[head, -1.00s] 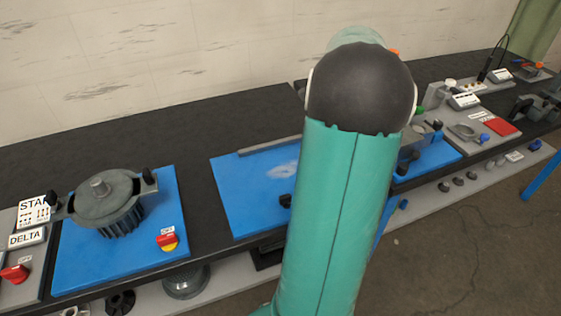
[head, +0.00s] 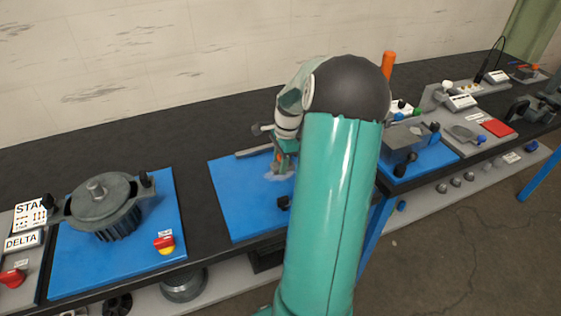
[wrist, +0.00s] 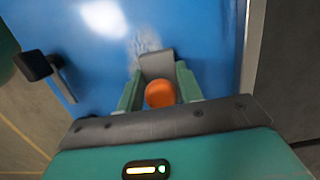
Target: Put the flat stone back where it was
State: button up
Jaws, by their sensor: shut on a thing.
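My gripper (wrist: 158,78) is shut on a flat grey block, which looks like the flat stone (wrist: 156,65). A round orange end (wrist: 160,94) shows between the fingers, close against the stone. The gripper also shows in the head view (head: 282,165), over the blue plate (head: 235,205) in the middle of the bench. A pale scuffed patch lies on the plate just beyond the stone in the wrist view. I cannot tell whether the stone touches the plate. My arm hides the plate's right part in the head view.
A round grey housing (head: 104,205) stands left. An orange cylinder (head: 388,64) shows behind my arm.

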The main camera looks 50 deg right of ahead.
jog(key=shift+f, duration=0.2)
jog(key=o, duration=1)
jog(key=shift+o, duration=0.2)
